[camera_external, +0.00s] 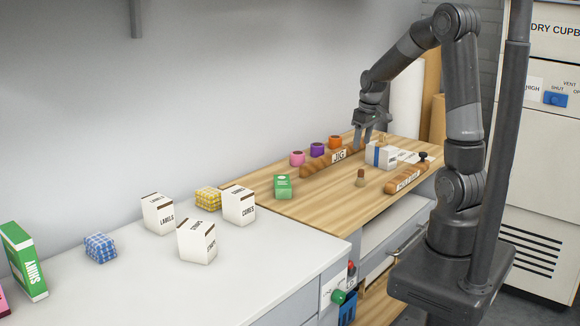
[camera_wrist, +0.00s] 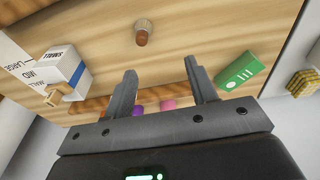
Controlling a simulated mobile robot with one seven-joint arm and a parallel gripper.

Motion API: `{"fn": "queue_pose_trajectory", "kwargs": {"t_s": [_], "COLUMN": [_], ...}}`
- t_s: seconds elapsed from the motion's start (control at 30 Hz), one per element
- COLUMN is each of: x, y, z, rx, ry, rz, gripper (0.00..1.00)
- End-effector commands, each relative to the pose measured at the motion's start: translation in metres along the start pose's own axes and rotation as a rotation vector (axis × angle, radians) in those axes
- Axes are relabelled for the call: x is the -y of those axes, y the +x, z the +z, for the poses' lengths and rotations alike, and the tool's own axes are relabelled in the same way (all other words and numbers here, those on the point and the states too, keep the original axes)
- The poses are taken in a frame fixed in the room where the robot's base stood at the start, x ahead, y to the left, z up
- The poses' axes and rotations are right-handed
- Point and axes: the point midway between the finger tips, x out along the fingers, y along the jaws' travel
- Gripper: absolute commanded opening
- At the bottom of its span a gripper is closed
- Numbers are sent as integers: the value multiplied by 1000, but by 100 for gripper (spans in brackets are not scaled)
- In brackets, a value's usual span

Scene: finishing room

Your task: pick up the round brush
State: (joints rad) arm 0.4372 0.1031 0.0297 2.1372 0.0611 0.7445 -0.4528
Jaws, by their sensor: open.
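The round brush (camera_external: 360,179) is a small upright piece, brown with a paler end, standing alone on the wooden worktop. It also shows in the wrist view (camera_wrist: 143,32) near the top middle, beyond my fingertips. My gripper (camera_external: 363,147) hangs above the worktop behind the brush, near the wooden jig block, with its fingers pointing down. In the wrist view my gripper (camera_wrist: 160,67) has its two fingers spread wide with nothing between them. The brush is apart from the fingers and fully in sight.
A wooden jig block (camera_external: 329,163) lies behind the brush, with pink (camera_external: 297,158), purple (camera_external: 317,149) and orange (camera_external: 335,142) round pieces beyond. A blue-striped white box (camera_external: 380,156) stands right, a green box (camera_external: 283,186) left, a lettered wooden block (camera_external: 407,181) front right. Bare wood surrounds the brush.

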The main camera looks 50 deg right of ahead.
Motion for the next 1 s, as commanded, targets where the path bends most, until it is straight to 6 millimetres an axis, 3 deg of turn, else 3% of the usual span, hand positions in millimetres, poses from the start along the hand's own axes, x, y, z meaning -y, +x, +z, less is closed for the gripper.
{"fn": "queue_pose_trajectory", "kwargs": {"t_s": [0.1, 0.3, 0.6, 0.83, 1.0], "x": [-21, -35, -34, -34, -35], "y": [24, 44, 88, 104, 129], "z": [-3, -5, -2, -1, 4], "rx": [27, 42, 44, 44, 45], "ry": [6, 5, 5, 5, 5], "rz": [-13, -22, -23, -23, -24], "gripper": [52, 52, 52, 52, 52]}}
